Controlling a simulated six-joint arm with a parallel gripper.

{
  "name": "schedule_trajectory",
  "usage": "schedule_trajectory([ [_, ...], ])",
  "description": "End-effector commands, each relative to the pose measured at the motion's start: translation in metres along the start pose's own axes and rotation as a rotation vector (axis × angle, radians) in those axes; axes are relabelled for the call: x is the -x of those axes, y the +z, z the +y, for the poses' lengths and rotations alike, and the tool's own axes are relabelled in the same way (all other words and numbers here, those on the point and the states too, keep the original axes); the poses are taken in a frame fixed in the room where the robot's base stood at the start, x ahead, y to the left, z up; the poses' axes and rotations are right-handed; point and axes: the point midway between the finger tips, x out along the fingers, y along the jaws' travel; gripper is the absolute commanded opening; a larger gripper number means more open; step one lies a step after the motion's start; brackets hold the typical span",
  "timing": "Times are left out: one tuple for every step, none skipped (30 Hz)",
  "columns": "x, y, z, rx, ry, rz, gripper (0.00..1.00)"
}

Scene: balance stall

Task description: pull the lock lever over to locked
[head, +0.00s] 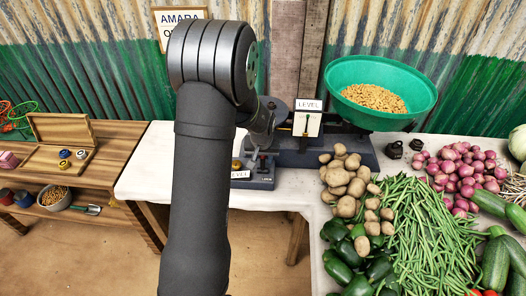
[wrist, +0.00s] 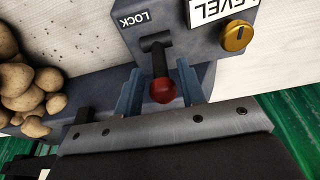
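The lock lever (wrist: 158,60) is a dark stem with a red ball knob (wrist: 163,91). It rises from a slot in the grey lock box (wrist: 190,45), beside the printed word LOCK (wrist: 134,19). In the wrist view my gripper (wrist: 159,70) is open, with one blue-grey finger on each side of the lever and knob. Small gaps seem to show on both sides; contact is not clear. In the head view the lock box (head: 262,184) sits at the balance's front left, and my arm hides part of it and most of my gripper.
A brass knob (wrist: 237,37) and a LEVEL plate (wrist: 219,8) are beside the lever. The balance (head: 345,155) carries a green pan (head: 345,110) of grain. The white tabletop (head: 150,165) is clear at left.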

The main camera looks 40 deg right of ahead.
Motion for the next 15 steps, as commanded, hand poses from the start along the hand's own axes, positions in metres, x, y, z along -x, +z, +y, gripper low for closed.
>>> schedule_trajectory([
  [0.0007, 0.0020, 0.0001, 0.000, 0.000, 0.000, 0.36],
  [0.0010, 0.0031, 0.0001, 0.000, 0.000, 0.000, 0.36],
  [0.0014, 0.0046, 0.0001, 0.000, 0.000, 0.000, 0.36],
  [0.0016, 0.0058, 0.0001, -0.001, 0.000, 0.000, 0.36],
  [0.0019, 0.0071, 0.0001, -0.001, 0.000, 0.000, 0.36],
  [0.0021, 0.0086, 0.0000, -0.001, 0.000, -0.001, 0.36],
  [0.0023, 0.0094, 0.0000, -0.001, 0.000, -0.001, 0.36],
  [0.0024, 0.0099, 0.0000, -0.001, 0.000, -0.001, 0.36],
  [0.0025, 0.0103, 0.0000, -0.001, 0.000, -0.001, 0.36],
  [0.0025, 0.0103, 0.0000, -0.001, 0.000, -0.001, 0.36],
  [0.0025, 0.0103, 0.0000, -0.001, 0.000, -0.001, 0.36],
  [0.0025, 0.0102, 0.0001, -0.001, 0.000, -0.001, 0.36],
  [0.0025, 0.0102, 0.0001, -0.001, 0.000, -0.001, 0.36],
  [0.0025, 0.0101, 0.0000, 0.000, 0.000, -0.001, 0.36],
  [0.0025, 0.0101, 0.0000, 0.000, 0.000, -0.001, 0.36],
])
